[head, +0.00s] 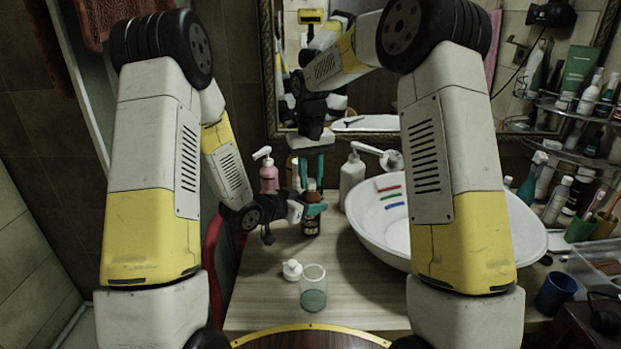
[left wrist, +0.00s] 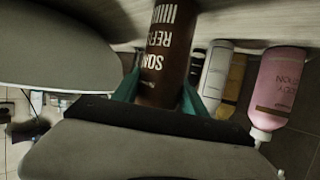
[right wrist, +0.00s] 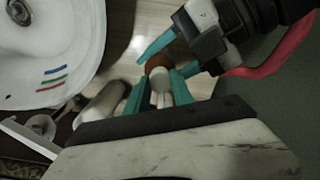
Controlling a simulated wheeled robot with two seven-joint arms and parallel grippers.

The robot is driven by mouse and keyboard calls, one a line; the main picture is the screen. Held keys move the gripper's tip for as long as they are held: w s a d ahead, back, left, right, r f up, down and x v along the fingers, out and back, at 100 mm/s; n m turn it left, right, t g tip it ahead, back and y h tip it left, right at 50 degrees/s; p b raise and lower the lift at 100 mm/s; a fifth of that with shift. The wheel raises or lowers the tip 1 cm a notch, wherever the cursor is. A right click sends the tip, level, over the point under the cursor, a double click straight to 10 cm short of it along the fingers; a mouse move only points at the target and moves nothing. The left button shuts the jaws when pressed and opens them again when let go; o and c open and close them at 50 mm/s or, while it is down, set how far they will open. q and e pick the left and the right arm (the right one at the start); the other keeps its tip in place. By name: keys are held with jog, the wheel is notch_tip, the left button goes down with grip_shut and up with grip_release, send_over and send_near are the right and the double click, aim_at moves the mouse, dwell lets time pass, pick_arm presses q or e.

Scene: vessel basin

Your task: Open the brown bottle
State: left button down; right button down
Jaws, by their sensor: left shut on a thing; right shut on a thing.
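The brown bottle (head: 311,226) stands upright on the wooden counter, left of the white basin. My left gripper (head: 312,207) comes in from the left and is shut around its upper body; the left wrist view shows the labelled brown bottle (left wrist: 162,55) between the teal fingers. My right gripper (head: 311,178) points down from above, shut on the bottle's top. The fingers partly hide the bottle's neck, and I cannot tell whether the cap is loose.
The white basin (head: 363,222) stands right of the bottle. A clear glass (head: 313,290) and a small white pump top (head: 292,269) are in front. A pink pump bottle (head: 268,178) and a white pump bottle (head: 351,180) stand behind. A blue cup (head: 556,292) is at right.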

jog(key=n, duration=0.7)
jog(key=shift+n, duration=0.3)
jog(key=n, duration=0.4)
jog(key=shift+n, duration=0.3)
jog(key=n, duration=0.4)
jog(key=shift+n, duration=0.4)
jog(key=n, duration=0.6)
jog(key=shift+r, duration=0.1)
jog(key=shift+r, duration=0.15)
jog(key=shift+r, duration=0.95)
